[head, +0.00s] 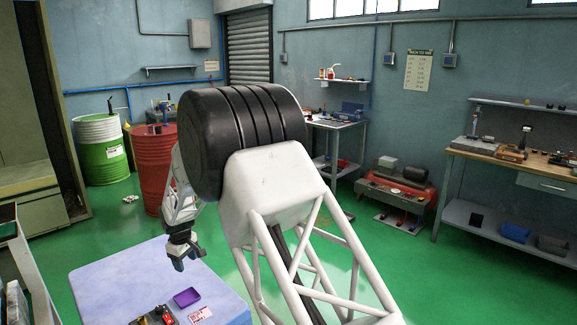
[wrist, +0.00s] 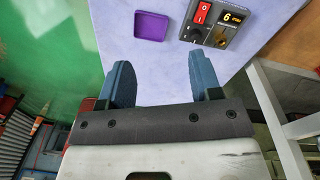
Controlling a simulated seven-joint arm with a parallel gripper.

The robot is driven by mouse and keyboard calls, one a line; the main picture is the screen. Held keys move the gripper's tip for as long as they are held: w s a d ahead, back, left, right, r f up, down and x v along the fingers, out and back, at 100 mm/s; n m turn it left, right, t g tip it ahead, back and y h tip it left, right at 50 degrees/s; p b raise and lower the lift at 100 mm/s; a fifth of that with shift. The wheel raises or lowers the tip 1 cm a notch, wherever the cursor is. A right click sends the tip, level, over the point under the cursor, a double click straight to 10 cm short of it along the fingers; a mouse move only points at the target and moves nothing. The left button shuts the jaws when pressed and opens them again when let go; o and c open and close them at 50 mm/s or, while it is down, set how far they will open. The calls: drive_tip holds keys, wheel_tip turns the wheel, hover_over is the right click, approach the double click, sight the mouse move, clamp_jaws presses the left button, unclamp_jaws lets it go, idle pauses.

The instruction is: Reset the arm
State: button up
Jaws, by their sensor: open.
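My gripper (head: 182,257) hangs in the air at the far edge of the pale lavender cart top (head: 120,275) in the head view. In the wrist view my gripper (wrist: 165,85) shows two blue fingers spread wide apart, with nothing between them. A small purple tray (head: 187,298) lies on the cart top, apart from the gripper; it also shows in the wrist view (wrist: 151,26). A control panel (wrist: 218,24) with a red switch, a knob and a lit display is on the cart near the tray.
Behind my arm stand a red drum (head: 150,165) and a green drum (head: 103,150). A workbench (head: 515,160) with tools is at the right, and a red machine (head: 395,190) sits on the floor. Open green floor (head: 450,280) lies at the right.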

drive_tip(key=s+d+r+m, duration=0.2)
drive_tip(key=s+d+r, duration=0.3)
drive_tip(key=d+r, duration=0.45)
drive_tip(key=s+d+r+m, duration=0.2)
drive_tip(key=s+d+r, duration=0.35)
drive_tip(key=d, duration=0.75)
drive_tip(key=s+d+r+m, duration=0.3)
drive_tip(key=s+d+r, duration=0.2)
drive_tip(key=d+r, duration=0.45)
drive_tip(key=s+d+r+m+t, duration=0.1)
drive_tip(key=s+d+r+m, duration=0.2)
drive_tip(key=s+d, duration=1.25)
drive_tip(key=s+d+f+m, duration=0.1)
drive_tip(key=s+d, duration=0.2)
drive_tip(key=s, duration=0.6)
drive_tip(key=s+d+f+m, duration=0.2)
drive_tip(key=s+d, duration=0.1)
drive_tip(key=s, duration=0.5)
drive_tip(key=shift+s+m+t, duration=0.3)
drive_tip(key=shift+s+t, duration=0.05)
drive_tip(key=shift+t, duration=0.05)
